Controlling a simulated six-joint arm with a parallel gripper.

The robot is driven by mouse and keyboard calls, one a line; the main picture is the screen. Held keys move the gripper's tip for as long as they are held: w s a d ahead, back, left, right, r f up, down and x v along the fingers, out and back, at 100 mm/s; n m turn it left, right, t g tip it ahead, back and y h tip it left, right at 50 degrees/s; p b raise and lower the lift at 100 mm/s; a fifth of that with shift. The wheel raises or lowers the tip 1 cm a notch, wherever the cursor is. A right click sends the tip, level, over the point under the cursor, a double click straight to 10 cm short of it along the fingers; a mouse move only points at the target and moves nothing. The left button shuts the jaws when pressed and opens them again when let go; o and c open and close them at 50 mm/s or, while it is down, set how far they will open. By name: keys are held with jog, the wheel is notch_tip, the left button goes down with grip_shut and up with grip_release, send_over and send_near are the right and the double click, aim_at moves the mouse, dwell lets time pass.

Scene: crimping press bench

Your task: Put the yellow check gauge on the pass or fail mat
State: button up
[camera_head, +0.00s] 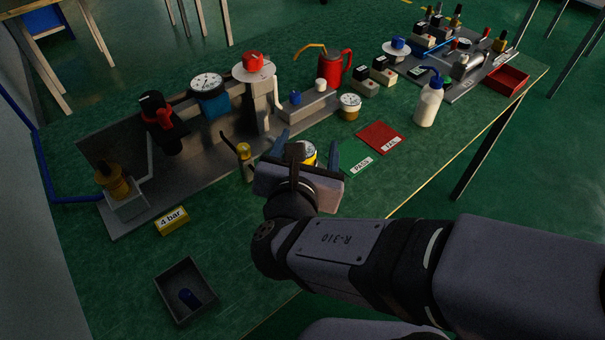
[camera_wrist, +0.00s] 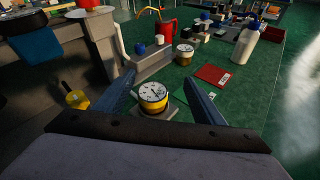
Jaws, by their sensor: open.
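The yellow check gauge (camera_wrist: 153,100) has a round white dial and a yellow body. It stands upright on a small grey base, between and slightly below the fingers of my gripper (camera_wrist: 160,84) in the wrist view. My gripper is open, and I cannot tell whether a finger touches the gauge. In the head view my gripper (camera_head: 307,144) partly hides the gauge (camera_head: 309,154). The green PASS mat (camera_head: 356,165) lies to the right of the gauge, partly hidden by my right finger in the wrist view. The red FAIL mat (camera_head: 381,137) lies just beyond it, bare.
The press fixture (camera_head: 215,140) stands to the left and behind. A white-bodied bottle (camera_head: 428,104) stands right of the mats. A second dial jar (camera_head: 349,107), a red can (camera_head: 335,68) and a grey tray (camera_head: 185,290) are also on the green bench.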

jog(key=f+n, duration=0.1)
jog(key=s+a+f+n+b, duration=0.1)
jog(key=f, duration=0.1)
jog(key=shift+a+y, duration=0.15)
jog(key=shift+y, duration=0.25)
jog(key=shift+w+p, duration=0.4)
jog(key=shift+w+f+p, duration=0.3)
jog(key=shift+w+p, duration=0.2)
jog(key=shift+w, duration=0.1)
jog(key=shift+w, duration=0.1)
jog(key=shift+w+p, duration=0.6)
jog(key=shift+b+x, duration=0.35)
jog(key=shift+x, duration=1.6)
jog(key=shift+r, duration=0.1)
